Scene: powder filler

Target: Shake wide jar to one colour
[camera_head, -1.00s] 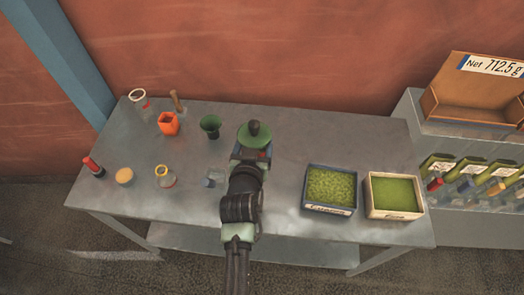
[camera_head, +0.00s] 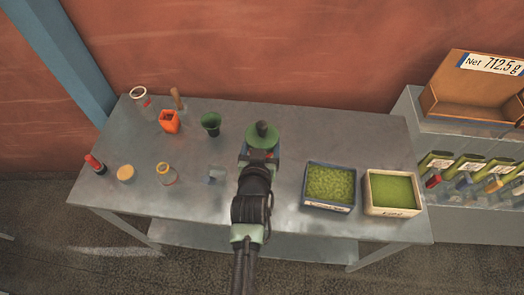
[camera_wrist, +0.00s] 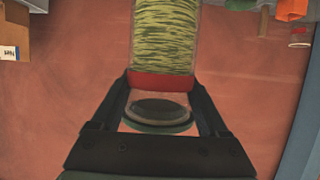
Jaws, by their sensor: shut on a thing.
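The wide jar (camera_wrist: 165,40) is clear, with green-yellow contents streaked by dark bands, so two colours still show. A red band (camera_wrist: 162,82) circles it between my gripper's fingers. A dark green lid-like disc (camera_wrist: 158,118) is at its end; in the head view a green disc with a dark knob (camera_head: 262,139) stands above my gripper (camera_head: 257,162). My gripper (camera_wrist: 163,100) is shut on the jar near the red band and holds it over the table. My gripper hides most of the jar in the head view.
At the left are an orange container (camera_head: 169,122), a dark green cup (camera_head: 211,122), a glass jar (camera_head: 139,98) and a yellow-rimmed flask (camera_head: 166,176). A shelf stands right.

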